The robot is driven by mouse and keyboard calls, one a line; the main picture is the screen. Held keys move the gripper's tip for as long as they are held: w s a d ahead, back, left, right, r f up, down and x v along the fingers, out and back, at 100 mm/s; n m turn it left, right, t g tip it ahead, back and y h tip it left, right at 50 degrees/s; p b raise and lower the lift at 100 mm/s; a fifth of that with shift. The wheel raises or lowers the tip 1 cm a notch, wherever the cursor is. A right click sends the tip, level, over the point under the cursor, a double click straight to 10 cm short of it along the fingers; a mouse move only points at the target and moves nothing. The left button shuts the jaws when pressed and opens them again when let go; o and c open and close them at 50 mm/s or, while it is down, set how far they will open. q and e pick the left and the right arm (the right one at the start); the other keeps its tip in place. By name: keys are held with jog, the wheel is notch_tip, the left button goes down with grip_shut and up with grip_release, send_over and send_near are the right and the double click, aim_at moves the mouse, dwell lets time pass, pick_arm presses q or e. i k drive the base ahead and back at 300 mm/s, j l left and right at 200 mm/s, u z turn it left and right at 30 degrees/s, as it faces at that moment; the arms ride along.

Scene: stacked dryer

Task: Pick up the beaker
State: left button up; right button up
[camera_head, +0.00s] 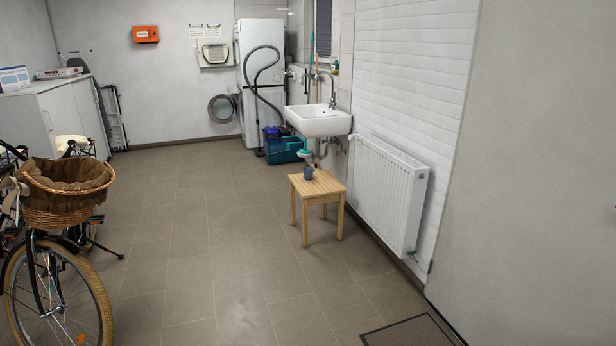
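A small dark blue beaker (308,173) stands upright on a light wooden stool (318,187) in the head view, right of the middle. The stool stands on the tiled floor, in front of the sink and left of the radiator. Neither of my grippers shows in this view, and nothing touches the beaker except the stool top.
A white sink (319,121) hangs above and behind the stool. A radiator (388,193) lines the right wall. A bicycle with a wicker basket (66,187) stands at the left. A teal crate (283,150) sits farther back. The tiled floor (215,245) in the middle is clear.

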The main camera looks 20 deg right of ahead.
aim_at(308, 172)
jog(key=i+z, duration=0.1)
jog(key=i, duration=2.85)
jog(key=i+z, duration=0.15)
jog(key=i, duration=0.35)
jog(key=i+j+z, duration=0.15)
jog(key=i, duration=0.35)
jog(key=i+j+z, duration=0.15)
jog(key=i, duration=0.35)
jog(key=i+j+z, duration=0.2)
jog(key=i, duration=0.3)
